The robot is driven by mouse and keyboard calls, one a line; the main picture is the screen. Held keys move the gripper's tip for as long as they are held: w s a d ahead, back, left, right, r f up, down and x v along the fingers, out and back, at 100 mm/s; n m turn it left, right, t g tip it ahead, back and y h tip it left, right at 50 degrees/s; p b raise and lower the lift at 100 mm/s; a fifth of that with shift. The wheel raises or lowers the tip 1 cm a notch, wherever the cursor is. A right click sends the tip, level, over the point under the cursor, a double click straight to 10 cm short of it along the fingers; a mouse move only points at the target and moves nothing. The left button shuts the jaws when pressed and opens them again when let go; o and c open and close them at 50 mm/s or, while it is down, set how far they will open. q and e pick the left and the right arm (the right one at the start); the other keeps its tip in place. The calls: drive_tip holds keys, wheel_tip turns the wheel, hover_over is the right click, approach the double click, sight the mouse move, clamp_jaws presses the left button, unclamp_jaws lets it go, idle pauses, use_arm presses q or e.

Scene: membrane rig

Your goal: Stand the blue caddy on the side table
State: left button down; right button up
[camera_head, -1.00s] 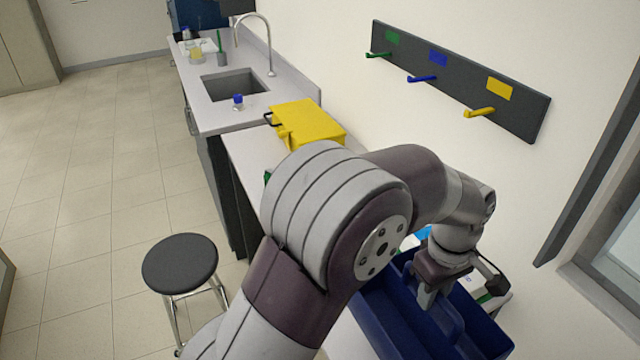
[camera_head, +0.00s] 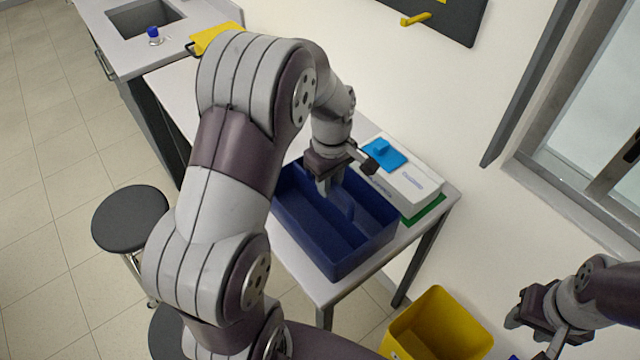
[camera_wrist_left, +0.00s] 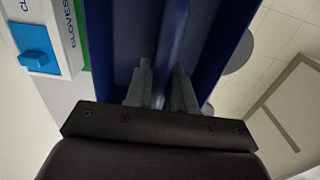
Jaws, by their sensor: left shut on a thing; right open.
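The blue caddy (camera_head: 340,255) is an open, compartmented box with a central divider that serves as a grip. It is upright over the front end of a white table (camera_head: 319,291); I cannot tell whether its base touches the top. My left gripper (camera_head: 330,192) is shut on the divider from above. In the left wrist view both fingers (camera_wrist_left: 160,95) straddle the blue divider, with caddy walls (camera_wrist_left: 112,40) on either side. My right gripper (camera_head: 518,335) is open and empty at lower right, away from the caddy.
A white glove box (camera_head: 412,182) with a blue item (camera_head: 384,154) on top lies close behind the caddy, over something green (camera_head: 428,212). A yellow bin (camera_head: 440,325) stands on the floor at front right. A black stool (camera_head: 130,218) stands left. A yellow case (camera_head: 215,38) is farther back.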

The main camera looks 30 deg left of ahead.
sight(329, 201)
use_arm(q)
drive_tip(key=shift+w+a+f, duration=0.1)
drive_tip(key=shift+a+f, duration=0.2)
drive_tip(key=shift+a, duration=0.2)
drive_tip(key=shift+w+a+f, duration=0.1)
drive_tip(key=shift+a+f, duration=0.15)
drive_tip(key=shift+a, duration=0.25)
drive_tip(key=shift+a+f+p, duration=0.1)
drive_tip(key=shift+f+p, duration=0.15)
drive_tip(key=shift+p, duration=0.05)
wheel_tip(329, 201, down, 4)
drive_tip(key=shift+r+p, duration=0.25)
drive_tip(key=shift+p, duration=0.3)
drive_tip(key=shift+f, duration=0.25)
drive_tip(key=c, duration=1)
unclamp_jaws()
